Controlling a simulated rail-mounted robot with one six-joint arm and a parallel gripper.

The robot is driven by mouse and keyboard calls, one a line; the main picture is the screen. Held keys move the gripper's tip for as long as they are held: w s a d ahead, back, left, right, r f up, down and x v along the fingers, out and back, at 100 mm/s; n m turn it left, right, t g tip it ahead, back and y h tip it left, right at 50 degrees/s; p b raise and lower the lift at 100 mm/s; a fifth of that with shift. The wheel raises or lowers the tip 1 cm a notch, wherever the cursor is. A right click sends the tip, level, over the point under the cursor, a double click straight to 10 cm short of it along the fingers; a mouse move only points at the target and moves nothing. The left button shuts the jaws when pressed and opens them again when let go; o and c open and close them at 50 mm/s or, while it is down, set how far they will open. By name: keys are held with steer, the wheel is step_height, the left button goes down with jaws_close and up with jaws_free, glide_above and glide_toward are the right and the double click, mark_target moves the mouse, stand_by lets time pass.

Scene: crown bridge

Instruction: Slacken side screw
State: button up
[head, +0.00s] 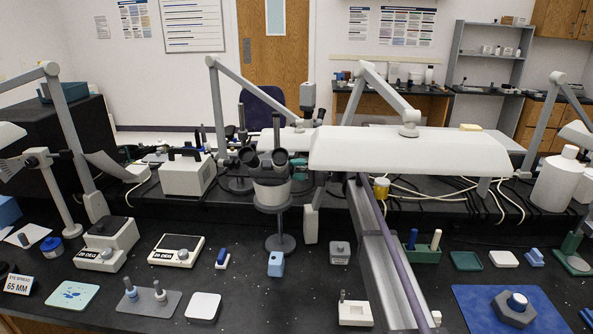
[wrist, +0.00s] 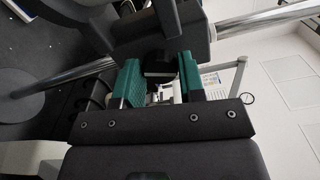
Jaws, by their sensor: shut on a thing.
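In the wrist view, my gripper (wrist: 160,72) has two green jaws, one on each side of a small dark knob-like piece (wrist: 159,62), which I take for the side screw. The jaws are shut on it. It sits against a black clamp body (wrist: 165,25) on a shiny metal post (wrist: 245,25) that crosses the picture at a slant. The jaws partly hide the knob, and its thread cannot be seen. In the head view, a microscope with two eyepieces (head: 268,160) stands mid-bench. My gripper cannot be made out there.
A wide white lamp hood (head: 410,152) hangs over the bench right of the microscope. A white box (head: 187,176) stands to its left. Small trays and blocks fill the front, with a blue mat (head: 465,300) at right. In the wrist view, a dark round base (wrist: 25,95) lies at left.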

steer(key=o, duration=0.9)
steer(key=d, duration=1)
steer(key=shift+d, duration=0.4)
